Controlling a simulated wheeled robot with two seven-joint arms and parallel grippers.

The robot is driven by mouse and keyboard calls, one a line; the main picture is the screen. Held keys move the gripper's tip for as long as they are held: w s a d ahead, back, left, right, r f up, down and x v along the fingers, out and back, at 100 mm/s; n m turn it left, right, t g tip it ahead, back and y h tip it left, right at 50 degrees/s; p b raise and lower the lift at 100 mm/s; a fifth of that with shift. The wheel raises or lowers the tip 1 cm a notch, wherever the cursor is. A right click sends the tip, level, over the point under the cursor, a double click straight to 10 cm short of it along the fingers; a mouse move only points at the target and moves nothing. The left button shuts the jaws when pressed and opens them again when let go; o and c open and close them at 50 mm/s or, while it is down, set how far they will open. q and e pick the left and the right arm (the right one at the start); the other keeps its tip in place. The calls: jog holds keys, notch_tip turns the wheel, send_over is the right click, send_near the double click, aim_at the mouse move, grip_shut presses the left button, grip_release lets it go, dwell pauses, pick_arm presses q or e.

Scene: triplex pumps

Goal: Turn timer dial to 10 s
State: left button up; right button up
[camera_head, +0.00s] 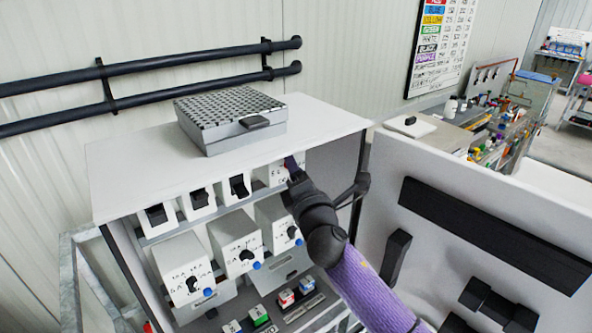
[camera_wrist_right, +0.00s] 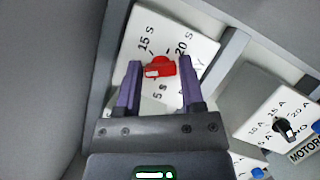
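The timer dial (camera_wrist_right: 162,66) is a red knob with a pale mark on its left part, on a white box face (camera_wrist_right: 192,45) in the right wrist view. Around it I read "15 s" at upper left, "20 s" at upper right and "5 s" below; no "10 s" label is visible, and the left finger covers part of the face. My right gripper (camera_wrist_right: 160,82) is open, its two purple fingers on either side of the dial, with a gap at the left finger. In the head view my right gripper (camera_head: 291,168) is at the cabinet's upper right box and hides the dial. My left gripper is out of view.
The open-fronted cabinet (camera_head: 115,170) holds black switches (camera_head: 199,198) and a row of amp-dial boxes (camera_head: 236,250) below. One amp dial (camera_wrist_right: 286,128) is right of the gripper in the wrist view. A grey perforated case (camera_head: 225,140) sits on top.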

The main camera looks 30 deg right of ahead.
jog(key=o, duration=0.3)
jog(key=shift+s, duration=0.1)
jog(key=b+v, duration=0.2)
jog(key=v, duration=0.7)
jog(key=shift+s+a, duration=0.15)
jog(key=shift+s, duration=0.2)
